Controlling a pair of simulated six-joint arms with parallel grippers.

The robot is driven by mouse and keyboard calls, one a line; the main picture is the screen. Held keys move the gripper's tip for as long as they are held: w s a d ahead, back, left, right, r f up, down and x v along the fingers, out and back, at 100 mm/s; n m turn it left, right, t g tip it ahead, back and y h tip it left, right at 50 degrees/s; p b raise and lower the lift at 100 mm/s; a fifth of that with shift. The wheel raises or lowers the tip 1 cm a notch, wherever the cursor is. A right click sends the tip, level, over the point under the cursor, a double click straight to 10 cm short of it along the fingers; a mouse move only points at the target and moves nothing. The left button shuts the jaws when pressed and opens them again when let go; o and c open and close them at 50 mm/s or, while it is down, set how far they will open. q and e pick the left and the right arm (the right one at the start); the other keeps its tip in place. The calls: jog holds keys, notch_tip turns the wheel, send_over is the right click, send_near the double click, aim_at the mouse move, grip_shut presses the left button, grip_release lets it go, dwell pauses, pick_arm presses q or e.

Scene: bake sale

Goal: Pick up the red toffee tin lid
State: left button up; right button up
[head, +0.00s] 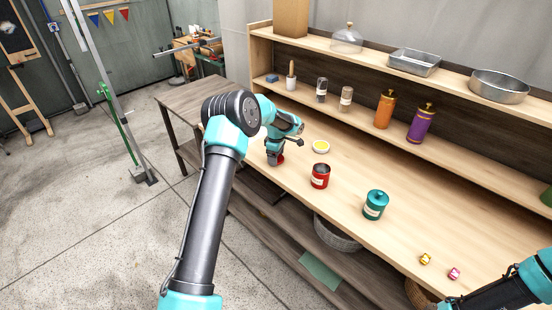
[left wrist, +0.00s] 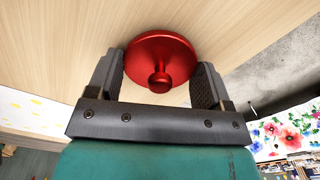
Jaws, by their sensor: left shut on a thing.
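The red toffee tin lid (left wrist: 160,58) is round and shiny with a knob, between the two fingers of my left gripper (left wrist: 160,88) in the left wrist view. In the head view the lid (head: 278,161) shows under my left gripper (head: 275,158) near the counter's front-left part. The gripper is shut on it. I cannot tell whether the lid touches the wood. The open red tin (head: 320,177) stands to the right, apart from it. My right gripper (head: 443,305) is at the bottom right edge, its fingers too small to read.
Two small wrapped sweets (head: 425,259) (head: 454,273) lie near the right arm. A shelf at the back holds bottles (head: 385,109) and pans (head: 499,87).

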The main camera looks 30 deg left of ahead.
pick_arm(q)
jog(key=shift+r, duration=0.1)
jog(key=shift+r, duration=1.4)
jog(key=shift+s+r, duration=0.15)
jog(key=shift+r, duration=0.2)
jog(key=s+d+r, duration=0.1)
jog(key=s+d, duration=0.7)
jog(key=s, duration=0.5)
jog(key=shift+s+d+r, duration=0.2)
